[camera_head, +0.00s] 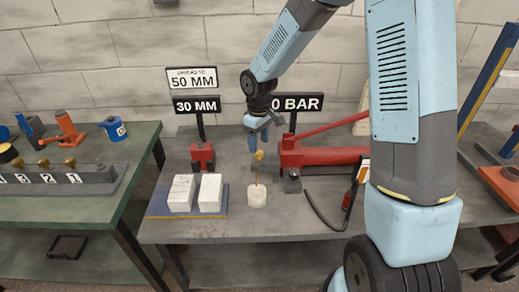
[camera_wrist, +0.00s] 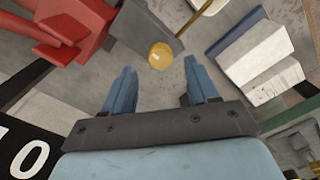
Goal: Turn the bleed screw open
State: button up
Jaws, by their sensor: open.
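A round brass-yellow knob, which looks like the bleed screw (camera_head: 259,155), shows just below my gripper in the head view. In the wrist view the knob (camera_wrist: 160,55) lies beyond my fingertips, between their lines and beside a grey block (camera_wrist: 146,27). My gripper (camera_wrist: 157,80) is open and empty, with its two blue fingers apart. In the head view my gripper (camera_head: 255,143) points down over the bench, close to the knob. I see no contact, and the exact gap cannot be told. The red jack-like tool (camera_head: 320,155) is right of the knob.
A white block (camera_head: 257,196) with a thin yellow rod stands in front of the knob. Two pale blocks (camera_head: 196,192) sit on a blue-edged plate to the left. A red stand (camera_head: 203,157) and sign boards are behind. A black hose (camera_head: 322,214) lies right.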

aim_at(259, 151)
jog(key=shift+f, duration=1.9)
